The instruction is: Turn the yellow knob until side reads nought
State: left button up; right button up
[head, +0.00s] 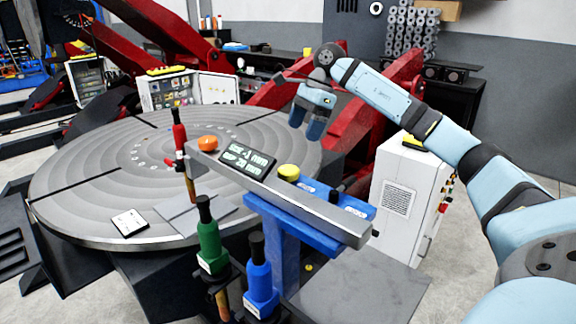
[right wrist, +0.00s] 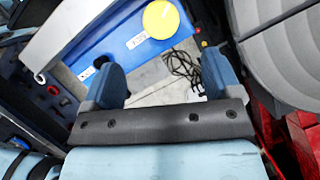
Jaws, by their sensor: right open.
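The yellow knob (head: 288,172) sits on the grey bar beside the display, right of its middle in the head view. It also shows as a yellow disc at the top of the right wrist view (right wrist: 160,19). The dark display (head: 246,160) has two lines; the upper seems to read side -1 mm, the lower up 20 mm, but the small text is hard to read. My right gripper (head: 306,125) is open and empty, apart from the knob, with its blue fingers pointing down behind the bar. Its fingers (right wrist: 160,80) also show in the wrist view. My left gripper is out of view.
An orange knob (head: 207,143) sits at the bar's left end. Green (head: 210,240) and blue (head: 259,280) tools stand in front. A large round table (head: 90,190) fills the left; a white cabinet (head: 408,190) stands right.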

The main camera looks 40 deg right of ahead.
aim_at(287, 169)
jog(key=p+x, duration=0.1)
jog(key=x, duration=1)
jog(key=shift+a+f+p, duration=0.15)
jog(key=shift+f+p, duration=0.15)
jog(key=shift+f, duration=0.05)
jog(key=shift+c, duration=0.3)
jog(key=c, duration=0.9)
jog(key=shift+f+m+b, duration=0.15)
jog(key=shift+m+b, duration=0.55)
jog(key=shift+b, duration=0.1)
jog(key=shift+m+t+h+b, duration=0.3)
jog(key=shift+m+t+b, duration=0.15)
jog(key=shift+m, duration=0.75)
